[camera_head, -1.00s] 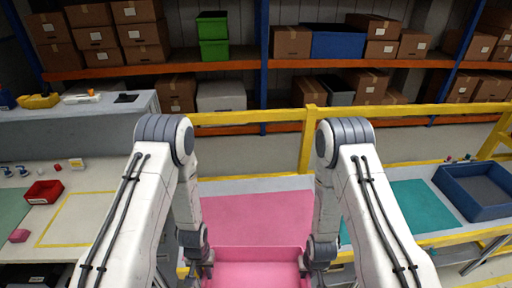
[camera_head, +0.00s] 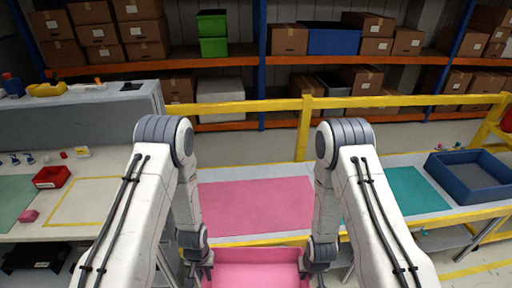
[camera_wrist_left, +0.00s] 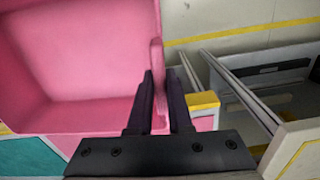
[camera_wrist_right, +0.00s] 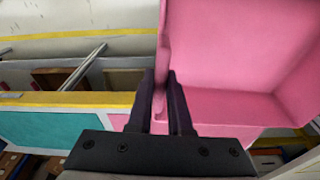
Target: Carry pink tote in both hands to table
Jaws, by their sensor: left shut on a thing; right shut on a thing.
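The pink tote (camera_head: 256,272) is at the bottom middle of the head view, held level between my two arms. My left gripper (camera_head: 202,268) is shut on its left wall; the left wrist view shows the fingers (camera_wrist_left: 160,100) on either side of the pink rim. My right gripper (camera_head: 312,266) is shut on its right wall, and the right wrist view shows those fingers (camera_wrist_right: 170,100) on the rim. The tote (camera_wrist_left: 85,60) looks empty in both wrist views (camera_wrist_right: 240,60). Ahead is a table (camera_head: 215,177) with a bare pink mat (camera_head: 256,207) on it.
A yellow rail (camera_head: 270,105) runs behind the table, with shelves of boxes (camera_head: 145,30) beyond. On the right are a teal mat (camera_head: 415,190) and a blue bin (camera_head: 470,178). On the left, a bench holds a red bin (camera_head: 52,177).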

